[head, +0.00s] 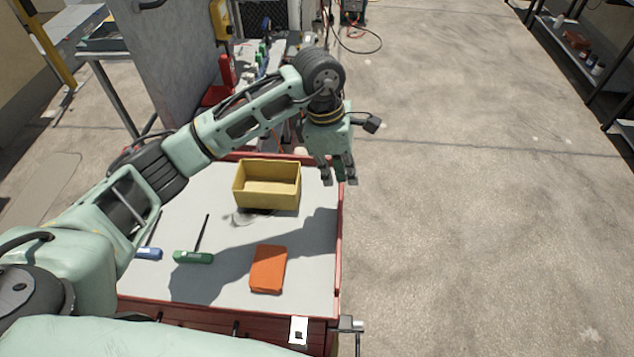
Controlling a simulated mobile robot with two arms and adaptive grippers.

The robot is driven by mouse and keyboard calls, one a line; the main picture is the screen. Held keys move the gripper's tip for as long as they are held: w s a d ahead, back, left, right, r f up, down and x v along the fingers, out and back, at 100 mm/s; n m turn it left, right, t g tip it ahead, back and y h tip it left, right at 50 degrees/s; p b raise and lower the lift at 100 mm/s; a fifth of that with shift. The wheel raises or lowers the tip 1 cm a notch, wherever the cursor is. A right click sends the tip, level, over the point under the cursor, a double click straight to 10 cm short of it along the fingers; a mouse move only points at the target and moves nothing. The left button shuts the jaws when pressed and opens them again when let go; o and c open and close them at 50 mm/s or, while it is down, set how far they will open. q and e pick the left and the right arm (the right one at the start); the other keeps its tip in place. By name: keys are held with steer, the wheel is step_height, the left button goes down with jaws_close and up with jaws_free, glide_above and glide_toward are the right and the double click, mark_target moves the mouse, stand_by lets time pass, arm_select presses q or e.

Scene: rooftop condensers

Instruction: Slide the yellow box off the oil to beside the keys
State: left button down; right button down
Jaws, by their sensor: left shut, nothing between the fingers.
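The yellow box (267,200), an open-topped bin, stands upright on the grey top (220,285) of a red workbench, towards its far edge. A small grey, dark-edged patch (241,217) lies just in front of the box's near left corner; I cannot tell whether it is the oil or the keys. Nothing else in view reads clearly as keys. My left gripper (339,181) points down to the right of the box, near the bench's right edge, apart from the box. It is shut and empty. My right gripper is not in view.
An orange block or folded cloth (268,269) lies nearer me. A green-handled screwdriver (194,257) and a blue-handled tool (149,253) lie left. A vise-like metal part (347,325) sits at the near right corner. Open floor (480,200) lies right.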

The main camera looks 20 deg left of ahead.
mark_target(218, 187)
arm_select(q)
steer(key=w+a+y, duration=0.1)
steer(key=a+y, duration=0.1)
steer(key=a, duration=0.4)
steer(key=f+p, duration=0.1)
steer(key=f, duration=0.4)
steer(key=f+p, duration=0.1)
steer(key=f, duration=0.2)
steer(key=shift+d+p, duration=0.25)
steer(key=shift+p, duration=0.1)
steer(key=shift+w+f, duration=0.1)
steer(key=shift+f, duration=0.5)
steer(key=shift+a, duration=0.2)
steer(key=s+a+b, duration=0.1)
steer(key=a+b, duration=0.2)
steer(key=a, duration=0.5)
steer(key=s+a+b, duration=0.2)
steer(key=a+b, duration=0.1)
steer(key=a, duration=0.5)
steer(key=s+a+b, duration=0.2)
steer(key=a, duration=0.6)
steer(key=shift+s+a+b, duration=0.15)
steer(key=shift+s+b, duration=0.1)
steer(key=shift+b, duration=0.15)
